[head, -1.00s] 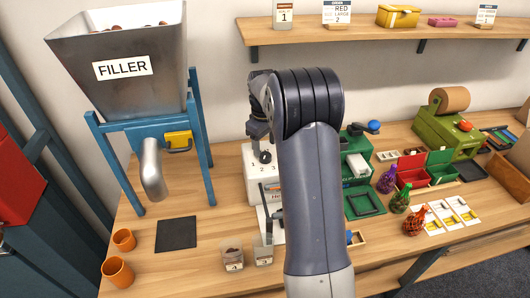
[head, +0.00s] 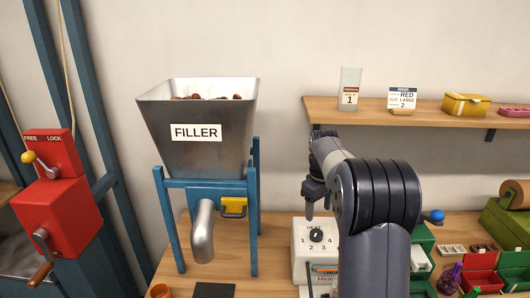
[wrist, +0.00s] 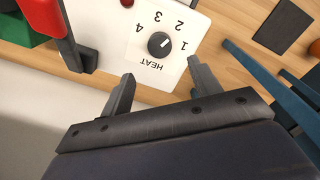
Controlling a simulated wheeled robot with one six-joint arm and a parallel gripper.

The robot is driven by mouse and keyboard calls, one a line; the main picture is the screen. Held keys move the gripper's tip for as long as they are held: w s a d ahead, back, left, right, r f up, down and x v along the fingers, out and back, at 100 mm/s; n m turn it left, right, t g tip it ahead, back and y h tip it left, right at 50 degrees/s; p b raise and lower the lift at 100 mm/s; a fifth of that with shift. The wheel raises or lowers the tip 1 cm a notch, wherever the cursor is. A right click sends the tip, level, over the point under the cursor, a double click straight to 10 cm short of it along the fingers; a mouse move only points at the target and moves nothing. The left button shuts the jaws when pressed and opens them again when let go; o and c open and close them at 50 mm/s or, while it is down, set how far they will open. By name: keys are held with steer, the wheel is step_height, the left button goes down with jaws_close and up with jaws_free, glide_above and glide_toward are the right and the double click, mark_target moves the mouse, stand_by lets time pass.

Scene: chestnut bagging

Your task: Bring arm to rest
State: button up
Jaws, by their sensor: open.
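My arm rises in the head view in front of the bench, bent over at the elbow. My gripper (wrist: 160,92) is open and empty in the wrist view, its two fingers apart. It is above and near a white heat box (wrist: 172,60) with a black dial (wrist: 160,45) and numbers 1 to 4. The heat box (head: 304,240) also shows in the head view, below the gripper. The fingertips look apart from the dial. In the head view my arm hides part of the bench behind it.
The filler hopper (head: 197,150) on its blue frame stands left of the arm. A red lock box (head: 60,215) is at far left. A wall shelf (head: 430,115) holds cards and boxes above. Green and red trays (head: 485,285) lie at right.

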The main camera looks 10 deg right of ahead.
mark_target(316, 233)
step_height(316, 233, down, 10)
steer(key=shift+d+r+p, duration=0.15)
steer(key=shift+r+p, duration=0.05)
steer(key=shift+p, duration=0.45)
steer(key=shift+w+r, duration=0.1)
steer(key=shift+m, duration=0.3)
